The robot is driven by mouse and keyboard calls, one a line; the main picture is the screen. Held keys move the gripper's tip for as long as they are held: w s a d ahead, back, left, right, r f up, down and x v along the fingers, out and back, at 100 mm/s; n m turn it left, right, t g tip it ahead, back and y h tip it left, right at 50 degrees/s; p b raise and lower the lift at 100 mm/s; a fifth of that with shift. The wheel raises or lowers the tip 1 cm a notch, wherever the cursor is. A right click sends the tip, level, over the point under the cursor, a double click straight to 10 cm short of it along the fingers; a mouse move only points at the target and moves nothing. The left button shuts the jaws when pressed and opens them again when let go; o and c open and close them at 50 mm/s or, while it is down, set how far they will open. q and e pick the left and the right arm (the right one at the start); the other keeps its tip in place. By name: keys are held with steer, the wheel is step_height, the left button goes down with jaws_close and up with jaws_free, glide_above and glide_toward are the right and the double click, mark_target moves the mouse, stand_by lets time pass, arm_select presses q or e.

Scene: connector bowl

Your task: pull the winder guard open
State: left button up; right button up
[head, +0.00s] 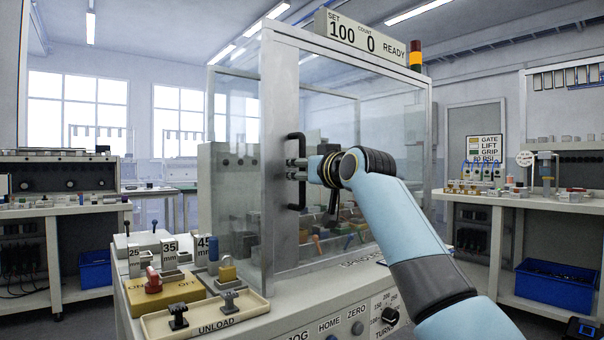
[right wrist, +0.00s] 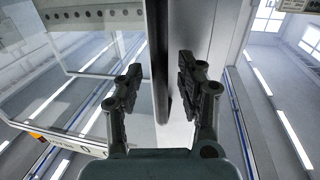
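The winder guard (head: 281,110) is a clear-panelled box with a grey frame on the winder. It looks closed in the head view. A black upright handle (head: 302,148) sits on its front post; in the right wrist view the handle (right wrist: 159,62) shows as a dark bar. My right gripper (head: 294,170) is at the handle's middle. In the right wrist view its fingers (right wrist: 160,75) are spread, one each side of the bar, with a clear gap on the left and a narrower one on the right. Whether the fingers reach past the bar is unclear. My left gripper is out of view.
Below the guard, the winder's front holds an unload tray (head: 205,322), a red switch (head: 153,280), marked blocks and a knob (head: 390,316). A display (head: 366,42) tops the frame. Benches (head: 535,200) stand left and right, with blue bins beneath.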

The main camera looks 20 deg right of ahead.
steer(key=shift+w+a, duration=0.1)
steer(key=shift+w, duration=0.2)
jaws_close()
stand_by(0.5)
